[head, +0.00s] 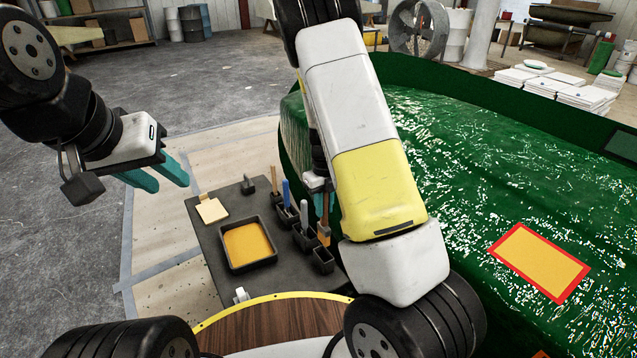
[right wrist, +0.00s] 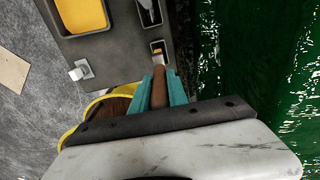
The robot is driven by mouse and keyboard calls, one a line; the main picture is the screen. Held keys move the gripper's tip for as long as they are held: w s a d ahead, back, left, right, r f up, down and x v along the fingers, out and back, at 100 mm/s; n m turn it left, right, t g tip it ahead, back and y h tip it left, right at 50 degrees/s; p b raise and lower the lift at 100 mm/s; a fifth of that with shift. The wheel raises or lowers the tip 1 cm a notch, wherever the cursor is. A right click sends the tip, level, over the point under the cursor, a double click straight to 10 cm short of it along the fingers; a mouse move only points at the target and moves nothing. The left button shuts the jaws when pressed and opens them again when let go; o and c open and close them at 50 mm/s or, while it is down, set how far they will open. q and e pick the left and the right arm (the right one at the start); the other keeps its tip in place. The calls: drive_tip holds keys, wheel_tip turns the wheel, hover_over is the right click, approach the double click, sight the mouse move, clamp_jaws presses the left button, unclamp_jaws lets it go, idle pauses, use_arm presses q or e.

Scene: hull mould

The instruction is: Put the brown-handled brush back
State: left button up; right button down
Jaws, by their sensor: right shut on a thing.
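The brown-handled brush (head: 323,236) hangs upright, its tan lower end close to the black holder cups. My right gripper (right wrist: 159,90) is shut on its brown handle (right wrist: 159,78), which shows between the teal fingers. The nearest cup (head: 323,260) is just below the brush; it also shows in the right wrist view (right wrist: 157,48) just beyond the handle. I cannot tell whether the brush tip is inside a cup. My right forearm hides part of the gripper in the head view. My left gripper (head: 158,174) is open and empty, left of the tray table.
The dark table (head: 213,243) carries a tray of yellow resin (head: 248,245), a pale sponge-like block (head: 212,210) and a blue-handled tool (head: 286,192) in another cup. The green hull mould (head: 450,160) stands close on the right, with a red-edged yellow patch (head: 540,262).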

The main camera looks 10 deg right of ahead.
sight(324, 235)
idle(0.3)
drive_tip(key=shift+f, duration=5.65)
drive_tip(key=shift+f, duration=0.4)
drive_tip(key=c, duration=1.2)
unclamp_jaws()
